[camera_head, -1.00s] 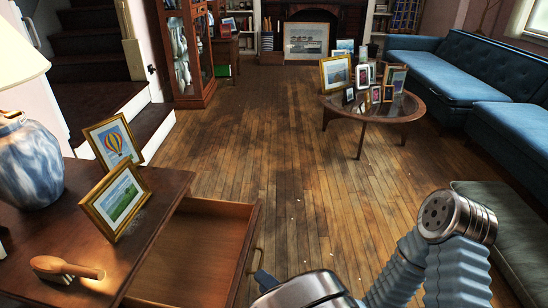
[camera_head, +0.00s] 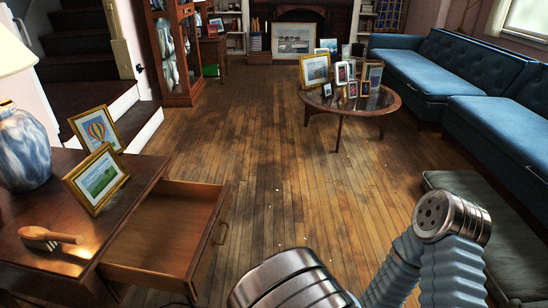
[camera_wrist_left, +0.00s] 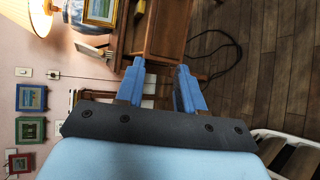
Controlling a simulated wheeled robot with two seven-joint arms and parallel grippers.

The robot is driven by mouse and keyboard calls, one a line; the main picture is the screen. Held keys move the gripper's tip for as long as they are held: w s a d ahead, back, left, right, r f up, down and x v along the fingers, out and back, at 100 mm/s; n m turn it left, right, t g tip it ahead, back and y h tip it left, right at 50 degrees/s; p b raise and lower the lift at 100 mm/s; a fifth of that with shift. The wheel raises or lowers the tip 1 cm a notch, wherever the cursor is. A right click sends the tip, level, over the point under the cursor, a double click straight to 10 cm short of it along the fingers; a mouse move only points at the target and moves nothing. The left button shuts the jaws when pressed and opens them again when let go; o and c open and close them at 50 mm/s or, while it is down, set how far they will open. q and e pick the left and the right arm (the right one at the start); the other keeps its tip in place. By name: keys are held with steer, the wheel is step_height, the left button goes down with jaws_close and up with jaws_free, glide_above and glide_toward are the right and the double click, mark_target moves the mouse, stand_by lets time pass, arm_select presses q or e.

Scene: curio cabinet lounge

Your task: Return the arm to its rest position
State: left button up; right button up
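My left gripper (camera_wrist_left: 161,75) shows in the left wrist view, its two blue fingers spread apart with nothing between them. Beyond the fingers are the side of a wooden cabinet (camera_wrist_left: 168,32) and the floor. In the head view no gripper fingers show. Silver metal arm parts of mine (camera_head: 290,282) are at the bottom centre, and a pale blue sleeved link with a metal end is at the lower right. My right gripper is not seen.
A wooden cabinet (camera_head: 45,255) with an open drawer (camera_head: 165,235) stands at left, carrying two gold frames, a lamp and a wooden brush (camera_head: 50,238). A round table (camera_head: 385,106) with several frames and blue sofas (camera_head: 440,75) are at right.

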arm_select(q)
steer(key=s+a+f+n+g+h, duration=0.2)
steer(key=s+f+n+g+h, duration=0.4)
steer(key=f+n, duration=0.5)
steer(key=s+a+f+n+g+h, duration=0.2)
steer(key=s+f+n+g+h, duration=0.2)
steer(key=s+f+n+g, duration=0.6)
steer(key=w+a+f+n+t+h, duration=0.1)
steer(key=w+n+t+h, duration=0.4)
steer(key=n, duration=1.7)
steer(key=w+a+t, duration=0.1)
steer(key=w+t, duration=0.1)
steer(key=w, duration=0.3)
steer(key=shift+f+n+h, duration=0.15)
steer(key=shift+n+h, duration=0.15)
steer(key=shift+a, duration=0.15)
